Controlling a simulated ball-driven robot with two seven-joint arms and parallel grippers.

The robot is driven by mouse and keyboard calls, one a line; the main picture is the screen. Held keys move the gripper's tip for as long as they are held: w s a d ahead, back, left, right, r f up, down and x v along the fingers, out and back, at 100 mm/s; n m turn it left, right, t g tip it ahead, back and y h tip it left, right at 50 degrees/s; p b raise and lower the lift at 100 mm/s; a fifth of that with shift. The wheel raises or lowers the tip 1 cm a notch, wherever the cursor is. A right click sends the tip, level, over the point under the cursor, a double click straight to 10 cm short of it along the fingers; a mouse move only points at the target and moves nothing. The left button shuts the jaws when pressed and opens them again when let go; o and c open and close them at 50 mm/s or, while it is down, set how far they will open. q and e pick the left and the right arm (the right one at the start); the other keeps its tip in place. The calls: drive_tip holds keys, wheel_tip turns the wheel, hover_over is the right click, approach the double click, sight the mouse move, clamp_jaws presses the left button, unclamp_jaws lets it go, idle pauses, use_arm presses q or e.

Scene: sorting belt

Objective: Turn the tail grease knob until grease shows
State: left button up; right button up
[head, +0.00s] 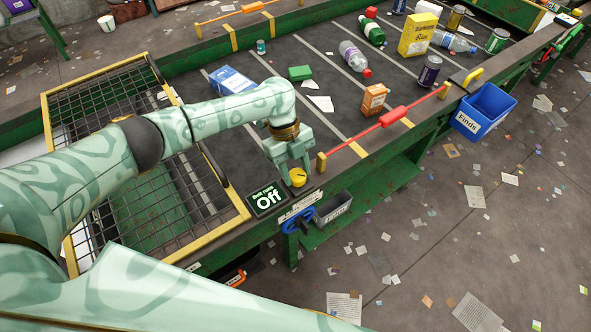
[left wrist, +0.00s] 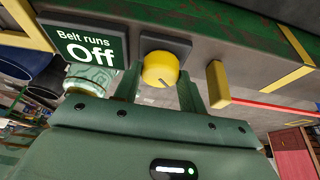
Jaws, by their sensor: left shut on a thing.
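A yellow knob (head: 298,177) stands on the belt's near edge, beside a dark sign (head: 266,199) reading "Belt runs Off". My left gripper (head: 291,172) reaches down over this knob and is shut on it. In the left wrist view the knob (left wrist: 160,66) shows its round face with a dark mark, and one finger (left wrist: 190,95) stands close at its right. I cannot read any label naming the grease knob, and I see no grease. My right gripper is not in view.
A blue wheel (head: 298,220) and a small grey bin (head: 333,209) are on the frame below the knob. A red bar (head: 393,116) runs along the belt edge. A wire cage (head: 135,150) covers the left end. Packages and bottles lie on the belt; a blue "Finds" bin (head: 485,111) hangs right.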

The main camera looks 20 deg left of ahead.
use_arm(q)
drive_tip(key=shift+m, duration=0.3)
drive_tip(key=o, duration=1)
drive_tip(key=p+v, duration=0.1)
drive_tip(key=v, duration=0.7)
drive_tip(key=p+v, duration=0.1)
drive_tip(key=v, duration=0.7)
drive_tip(key=shift+w+d+r, duration=0.1)
drive_tip(key=shift+d+r, duration=0.1)
